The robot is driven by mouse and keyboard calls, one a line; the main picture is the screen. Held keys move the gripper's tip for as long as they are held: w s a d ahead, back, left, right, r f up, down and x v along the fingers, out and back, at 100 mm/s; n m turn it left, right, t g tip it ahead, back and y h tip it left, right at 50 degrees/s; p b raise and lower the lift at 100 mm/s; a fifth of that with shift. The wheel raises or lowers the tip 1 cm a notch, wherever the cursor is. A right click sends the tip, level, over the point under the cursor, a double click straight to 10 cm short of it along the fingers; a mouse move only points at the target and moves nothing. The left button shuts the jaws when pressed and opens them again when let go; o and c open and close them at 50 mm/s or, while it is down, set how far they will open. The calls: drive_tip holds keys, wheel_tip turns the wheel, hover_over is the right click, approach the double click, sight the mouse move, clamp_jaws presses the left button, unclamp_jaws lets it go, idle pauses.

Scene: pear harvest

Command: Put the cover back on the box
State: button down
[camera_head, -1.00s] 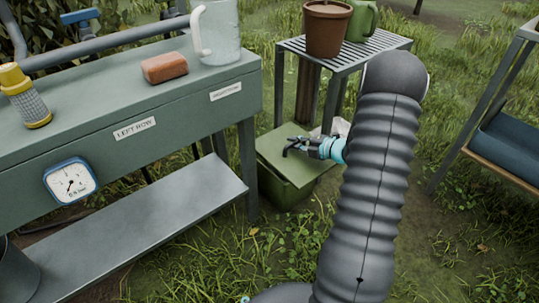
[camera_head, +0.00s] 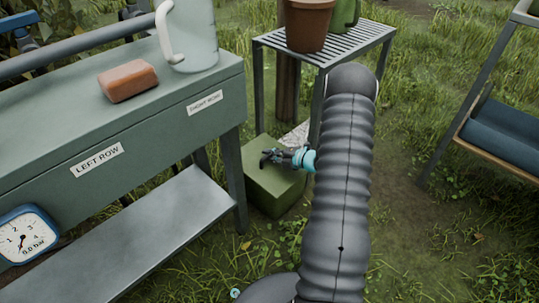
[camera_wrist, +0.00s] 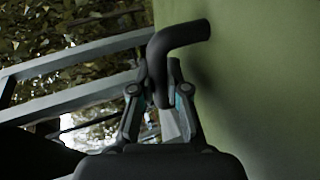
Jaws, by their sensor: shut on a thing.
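The green box (camera_head: 259,196) stands on the grass beside the grey-green bench. Its flat green cover (camera_head: 283,183) lies over the box top, its edges roughly in line with the walls; whether it is fully seated I cannot tell. My gripper (camera_head: 284,157) is just above the cover, shut on its dark bent handle (camera_head: 268,157). In the wrist view the handle (camera_wrist: 182,37) stands out from the cover (camera_wrist: 245,70), with my gripper's fingers (camera_wrist: 160,98) closed around its stem. The box walls are not visible there.
The bench (camera_head: 160,120) with a lower metal shelf (camera_head: 165,225) is at the left. A slatted table (camera_head: 325,45) carrying a brown pot (camera_head: 308,25) stands behind the box. A rack with a blue bin (camera_head: 500,135) is at the right. Grass in front is clear.

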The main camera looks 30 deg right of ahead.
drive_tip(key=shift+f, duration=0.75)
drive_tip(key=w, duration=0.1)
drive_tip(key=w+d, duration=0.1)
drive_tip(key=w, duration=0.2)
drive_tip(key=shift+d+b, duration=0.25)
drive_tip(key=shift+b, duration=0.1)
drive_tip(key=shift+s+f, duration=0.15)
drive_tip(key=shift+f, duration=0.4)
drive_tip(key=shift+f, duration=0.3)
drive_tip(key=c, duration=1.2)
unclamp_jaws()
drive_tip(key=shift+o, duration=0.2)
drive_tip(key=shift+r, duration=0.1)
